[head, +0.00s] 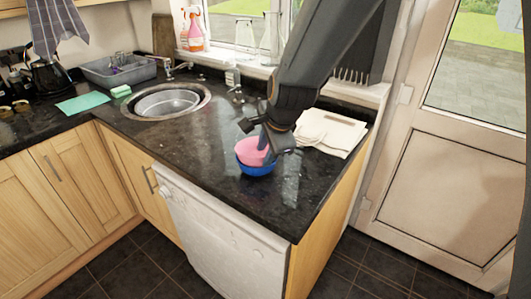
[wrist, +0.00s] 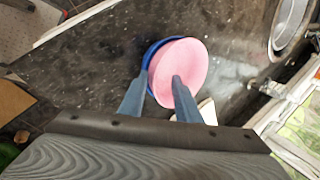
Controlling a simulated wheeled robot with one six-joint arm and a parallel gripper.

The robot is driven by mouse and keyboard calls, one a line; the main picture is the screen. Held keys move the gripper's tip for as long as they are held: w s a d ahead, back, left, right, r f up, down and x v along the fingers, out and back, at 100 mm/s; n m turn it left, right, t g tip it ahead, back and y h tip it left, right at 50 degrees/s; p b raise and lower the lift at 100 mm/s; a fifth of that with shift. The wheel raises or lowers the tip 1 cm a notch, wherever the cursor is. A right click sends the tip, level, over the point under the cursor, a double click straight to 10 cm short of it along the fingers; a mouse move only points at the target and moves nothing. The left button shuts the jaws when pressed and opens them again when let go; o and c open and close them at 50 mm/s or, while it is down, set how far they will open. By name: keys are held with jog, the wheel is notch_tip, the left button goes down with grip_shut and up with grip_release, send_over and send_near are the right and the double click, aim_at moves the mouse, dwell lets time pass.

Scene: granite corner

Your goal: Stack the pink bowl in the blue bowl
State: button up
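The pink bowl (head: 252,151) sits in the mouth of the blue bowl (head: 257,171) on the dark worktop. It looks a little off centre and perhaps tilted. In the wrist view the pink bowl (wrist: 188,58) covers most of the blue bowl (wrist: 150,52), whose rim shows only at the left. My gripper (wrist: 161,80) straddles the near wall of the pink bowl. One finger is inside it and the other is outside, near the blue rim. A gap shows between the fingers, so they look open. The lower contact between the bowls is hidden.
The granite worktop (head: 205,135) is clear to the left and in front of the bowls. Pale boards (head: 330,132) lie behind right. A round sink (head: 165,103) is at the back left. The worktop's front corner (head: 293,240) is nearby.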

jog(key=v, duration=1.2)
jog(key=shift+r, duration=0.35)
jog(key=s+d+f+n+g+h, duration=0.1)
jog(key=s+d+f+n, duration=0.2)
jog(key=d, duration=0.4)
jog(key=s+d+f+n+g+h, duration=0.1)
jog(key=s+d+f+n, duration=0.3)
jog(key=d, duration=0.3)
jog(key=s+d+f+n+g, duration=0.1)
jog(key=s+d+f+n, duration=0.3)
jog(key=d, duration=0.4)
jog(key=shift+f+n+h, duration=0.4)
jog(key=shift+f+n, duration=0.4)
jog(key=shift+f, duration=0.1)
